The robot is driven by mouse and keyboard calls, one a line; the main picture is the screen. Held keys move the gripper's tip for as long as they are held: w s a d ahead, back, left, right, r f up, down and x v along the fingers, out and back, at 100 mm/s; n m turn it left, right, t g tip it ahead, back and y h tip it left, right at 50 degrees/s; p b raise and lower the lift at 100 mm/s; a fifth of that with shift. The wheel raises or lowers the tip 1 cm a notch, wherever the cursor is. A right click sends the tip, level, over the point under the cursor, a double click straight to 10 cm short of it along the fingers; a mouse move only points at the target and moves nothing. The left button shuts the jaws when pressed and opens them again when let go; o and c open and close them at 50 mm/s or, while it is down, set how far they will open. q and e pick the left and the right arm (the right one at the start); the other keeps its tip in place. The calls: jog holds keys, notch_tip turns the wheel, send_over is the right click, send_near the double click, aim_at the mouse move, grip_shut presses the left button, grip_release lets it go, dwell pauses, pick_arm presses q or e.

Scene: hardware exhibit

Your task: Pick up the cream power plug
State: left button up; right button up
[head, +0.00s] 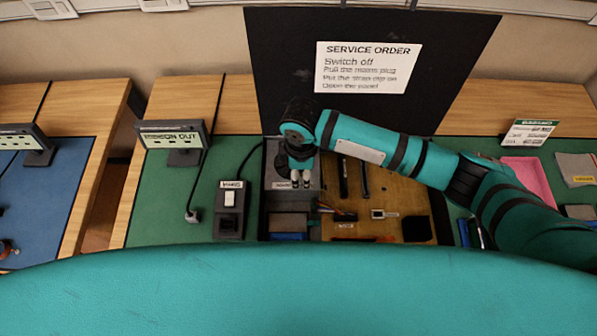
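I cannot clearly identify the cream power plug. A small pale and dark cord end (192,215) lies on the green mat left of a black switch block. That block (229,222) carries a cream rectangular piece (230,199), which may be a switch or the plug. My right gripper (299,178) points down over a grey unit (273,180), to the right of both. Two pale tips show close together below its dark body; whether it is open, shut or holding anything is unclear. My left gripper is not in view.
A black panel with a service order sheet (366,68) stands behind. A small display (172,137) stands at left. The green mat (160,225) at left is mostly clear.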

jog(key=c, duration=0.8)
jog(key=shift+r, duration=0.1)
